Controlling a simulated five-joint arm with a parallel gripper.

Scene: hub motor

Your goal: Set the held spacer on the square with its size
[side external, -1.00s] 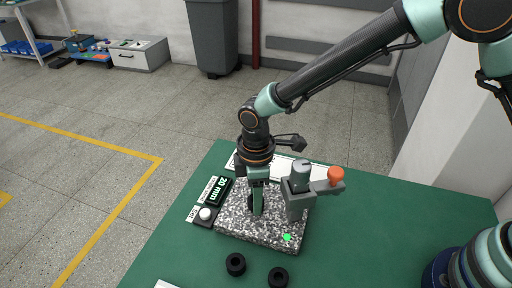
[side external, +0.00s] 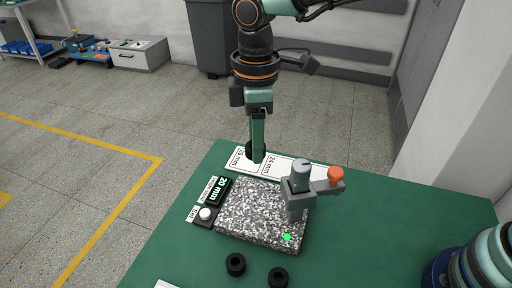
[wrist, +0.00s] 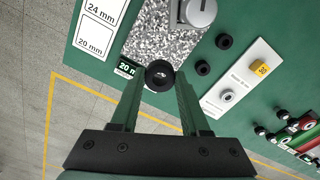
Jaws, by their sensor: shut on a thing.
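My gripper (side external: 257,157) is shut on a black ring-shaped spacer (side external: 250,149), held up off the granite plate. In the wrist view the spacer (wrist: 160,75) sits between the fingertips, its hole visible. A white card with labelled squares lies behind the plate: the 20 mm square (side external: 236,163) and the 24 mm square (side external: 275,167). In the side view the gripper overlaps the card near the 20 mm square; its height above it is hard to tell. The wrist view shows the 20 mm (wrist: 94,37) and 24 mm (wrist: 103,10) squares. The display (side external: 217,191) reads 20 mm.
The speckled granite plate (side external: 250,220) carries a grey gauge stand (side external: 299,192) with an orange knob (side external: 336,174). A white button (side external: 206,214) is at its left. Two black spacers (side external: 235,264) (side external: 278,277) lie in front.

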